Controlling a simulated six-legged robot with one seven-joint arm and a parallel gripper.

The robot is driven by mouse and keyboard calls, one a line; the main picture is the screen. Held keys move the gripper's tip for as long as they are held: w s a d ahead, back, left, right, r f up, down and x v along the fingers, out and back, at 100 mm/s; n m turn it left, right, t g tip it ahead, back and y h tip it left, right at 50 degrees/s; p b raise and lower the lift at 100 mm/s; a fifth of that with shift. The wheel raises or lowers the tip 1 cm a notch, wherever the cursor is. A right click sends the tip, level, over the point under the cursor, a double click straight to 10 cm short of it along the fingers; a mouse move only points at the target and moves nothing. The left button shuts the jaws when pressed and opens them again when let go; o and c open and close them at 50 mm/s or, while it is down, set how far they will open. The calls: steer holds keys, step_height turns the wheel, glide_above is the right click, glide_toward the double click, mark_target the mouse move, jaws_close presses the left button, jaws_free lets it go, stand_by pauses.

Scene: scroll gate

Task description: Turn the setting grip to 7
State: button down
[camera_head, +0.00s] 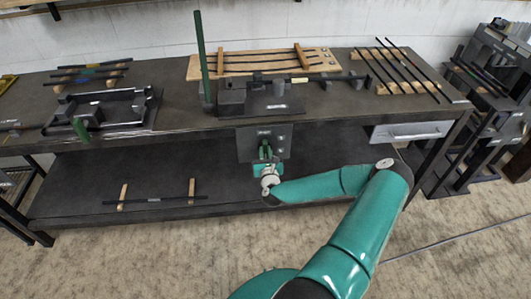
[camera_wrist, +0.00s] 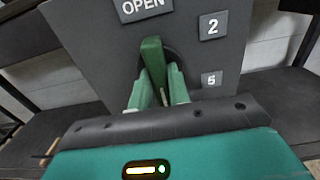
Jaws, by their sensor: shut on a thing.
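The setting grip (camera_wrist: 153,58) is a green bar standing out from a round dark opening in a grey plate (camera_wrist: 95,50). In the wrist view its top points up and slightly left, toward the OPEN label (camera_wrist: 144,7). Labels 2 (camera_wrist: 213,26) and what looks like 5 (camera_wrist: 212,79) are on the right of the plate; no 7 shows. My gripper (camera_wrist: 158,88) is shut on the grip, with a green finger on each side of it. In the head view the plate (camera_head: 279,136) hangs below the bench top, and my gripper (camera_head: 265,168) reaches it from the front.
The dark bench (camera_head: 348,119) carries a tall green lever (camera_head: 201,50), a dark mechanism (camera_head: 272,98), and racks of rods (camera_head: 400,72). A drawer (camera_head: 411,132) is right of the plate. A lower shelf (camera_head: 85,173) holds a rod on two supports.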

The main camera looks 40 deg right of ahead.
steer(key=shift+a, duration=0.1)
steer(key=c, duration=1.3)
jaws_free()
steer(key=v, duration=1.3)
steer(key=shift+s+a, duration=0.25)
steer(key=shift+s, duration=0.1)
